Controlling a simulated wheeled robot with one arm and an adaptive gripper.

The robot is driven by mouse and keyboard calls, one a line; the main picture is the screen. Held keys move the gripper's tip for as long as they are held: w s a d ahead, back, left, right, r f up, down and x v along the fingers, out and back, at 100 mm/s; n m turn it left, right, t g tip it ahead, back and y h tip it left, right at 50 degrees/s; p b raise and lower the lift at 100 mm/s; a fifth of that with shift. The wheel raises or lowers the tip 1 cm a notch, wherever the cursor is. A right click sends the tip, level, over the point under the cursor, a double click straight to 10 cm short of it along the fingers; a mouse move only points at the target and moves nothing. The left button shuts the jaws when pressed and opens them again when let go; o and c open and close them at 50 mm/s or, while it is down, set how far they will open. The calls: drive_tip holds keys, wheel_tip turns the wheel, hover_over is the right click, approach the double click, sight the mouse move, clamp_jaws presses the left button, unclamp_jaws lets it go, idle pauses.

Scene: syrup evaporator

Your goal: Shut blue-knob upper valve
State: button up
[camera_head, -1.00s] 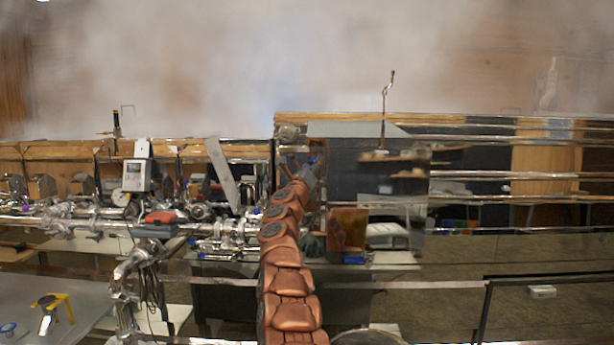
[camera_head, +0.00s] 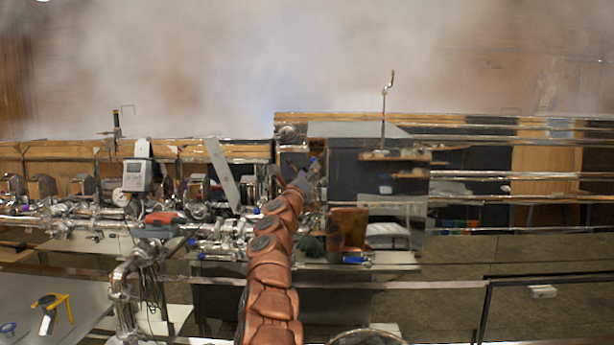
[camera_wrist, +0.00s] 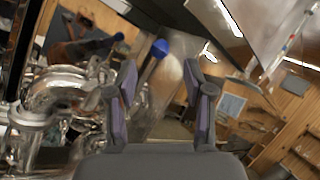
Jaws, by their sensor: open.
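In the head view my gripper (camera_head: 312,176) is at the end of my copper-coloured arm, in front of the dark evaporator panel. A blue spot (camera_head: 312,160) shows by the gripper there; I cannot tell if it is the same knob. The valve body is not clear in either view.
Shiny steel pipes (camera_wrist: 55,95) crowd the left of the wrist view. A metal sheet edge (camera_wrist: 270,30) is at upper right. In the head view, piping with a grey gauge box (camera_head: 138,176) stands left of my arm, and a brown block (camera_head: 347,228) sits right of it.

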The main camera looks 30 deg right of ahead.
drive_tip(key=shift+s+a+f, duration=0.2)
drive_tip(key=shift+s+a, duration=0.05)
idle(0.7)
